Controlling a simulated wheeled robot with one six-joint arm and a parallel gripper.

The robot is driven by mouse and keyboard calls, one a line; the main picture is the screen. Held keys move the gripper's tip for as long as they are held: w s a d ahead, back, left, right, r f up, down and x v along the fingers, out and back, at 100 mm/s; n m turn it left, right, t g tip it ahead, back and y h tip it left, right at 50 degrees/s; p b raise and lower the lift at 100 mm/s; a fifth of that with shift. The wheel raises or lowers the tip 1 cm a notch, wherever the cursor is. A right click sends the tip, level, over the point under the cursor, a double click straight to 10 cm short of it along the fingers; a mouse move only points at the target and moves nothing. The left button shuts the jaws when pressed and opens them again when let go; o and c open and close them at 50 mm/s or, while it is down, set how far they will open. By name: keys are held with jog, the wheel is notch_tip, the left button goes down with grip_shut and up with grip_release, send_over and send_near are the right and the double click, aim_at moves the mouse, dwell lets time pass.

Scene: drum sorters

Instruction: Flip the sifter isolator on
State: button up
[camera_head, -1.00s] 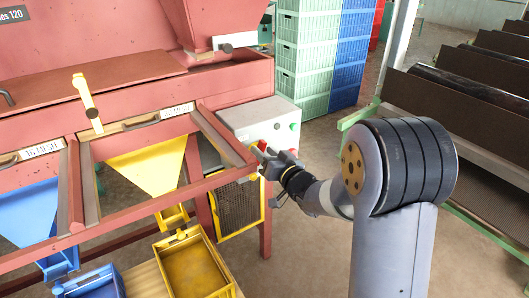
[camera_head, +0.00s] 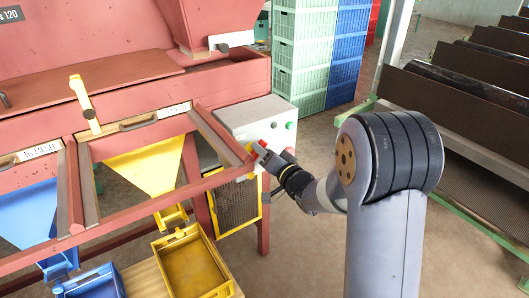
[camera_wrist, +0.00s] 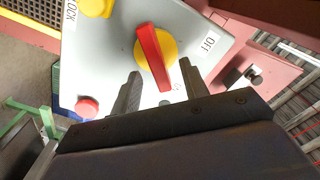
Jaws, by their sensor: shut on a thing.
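The sifter isolator is a red handle (camera_wrist: 153,58) on a yellow disc (camera_wrist: 170,47), on the face of a grey control box (camera_head: 250,112). In the wrist view the handle lies slightly slanted, its lower end between my fingers. An "OFF" label (camera_wrist: 209,42) sits to its right and a "LOCK" label (camera_wrist: 70,17) at upper left. My gripper (camera_wrist: 160,88) is shut on the handle. In the head view my gripper (camera_head: 268,154) is at the box's lower front, and the red handle (camera_head: 260,147) shows only partly.
A red button (camera_wrist: 87,107) and part of a yellow part (camera_wrist: 97,5) are on the same panel. The red sifter frame (camera_head: 225,140) stands close to the box's left. Crate stacks (camera_head: 305,50) stand behind.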

jog(key=o, duration=0.9)
jog(key=b+v, duration=0.1)
jog(key=v, duration=0.9)
jog(key=shift+s+d, duration=0.25)
jog(key=shift+s, duration=0.1)
jog(key=x, duration=1.1)
jog(key=shift+p, duration=0.4)
jog(key=shift+n, duration=0.3)
